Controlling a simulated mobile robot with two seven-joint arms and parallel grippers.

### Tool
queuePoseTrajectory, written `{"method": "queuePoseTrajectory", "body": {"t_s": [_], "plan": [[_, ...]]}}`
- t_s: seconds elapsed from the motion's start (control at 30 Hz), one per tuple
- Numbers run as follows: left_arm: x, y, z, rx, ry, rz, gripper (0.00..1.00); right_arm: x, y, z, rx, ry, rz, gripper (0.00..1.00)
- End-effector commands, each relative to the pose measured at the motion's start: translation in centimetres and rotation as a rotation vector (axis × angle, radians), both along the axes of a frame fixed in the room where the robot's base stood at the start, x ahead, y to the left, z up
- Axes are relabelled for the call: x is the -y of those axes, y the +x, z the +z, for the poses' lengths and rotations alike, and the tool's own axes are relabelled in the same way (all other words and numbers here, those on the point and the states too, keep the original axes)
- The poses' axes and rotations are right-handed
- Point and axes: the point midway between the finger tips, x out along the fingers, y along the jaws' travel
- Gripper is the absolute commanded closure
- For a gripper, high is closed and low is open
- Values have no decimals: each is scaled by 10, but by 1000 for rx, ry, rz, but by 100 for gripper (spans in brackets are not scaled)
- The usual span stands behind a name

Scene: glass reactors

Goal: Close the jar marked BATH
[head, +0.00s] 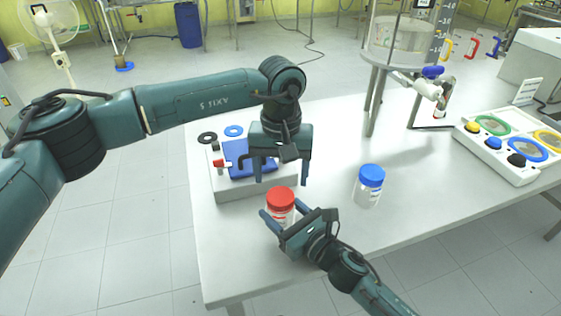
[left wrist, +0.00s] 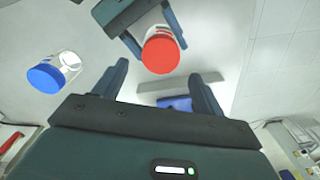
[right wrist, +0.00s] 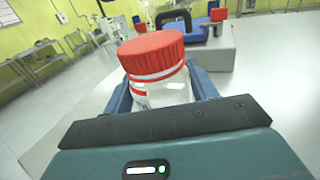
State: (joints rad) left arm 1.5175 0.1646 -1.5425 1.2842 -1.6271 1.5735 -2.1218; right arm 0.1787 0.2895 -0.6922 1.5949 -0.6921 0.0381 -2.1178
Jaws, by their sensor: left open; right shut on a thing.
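A clear jar with a red lid (head: 281,196) stands near the table's front edge; it also shows in the right wrist view (right wrist: 155,58). My right gripper (head: 283,216) is shut on this jar's body, below the lid. The lid sits on top of the jar; how tightly cannot be told. A clear jar with a blue lid (head: 370,178) stands upright to the right, apart from both grippers. No BATH marking is readable on either jar. My left gripper (head: 281,176) is open and empty, fingers down, above and slightly behind the red lid (left wrist: 160,54).
A grey block (head: 228,195) with a blue clamp-like piece stands behind the red-lidded jar. A glass reactor stand (head: 372,100) is farther back; a panel with coloured rings (head: 500,148) is right.

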Motion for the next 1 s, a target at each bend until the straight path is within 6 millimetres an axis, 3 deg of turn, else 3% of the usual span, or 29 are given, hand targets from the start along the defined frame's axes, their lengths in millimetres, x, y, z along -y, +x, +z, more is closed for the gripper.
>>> {"method": "queuePoseTrajectory", "body": {"t_s": [1.0], "plan": [[-1, -1, 16, -2, -2, 2328, 30, 0, 0, 0, -1, -1, 0, 100]]}}
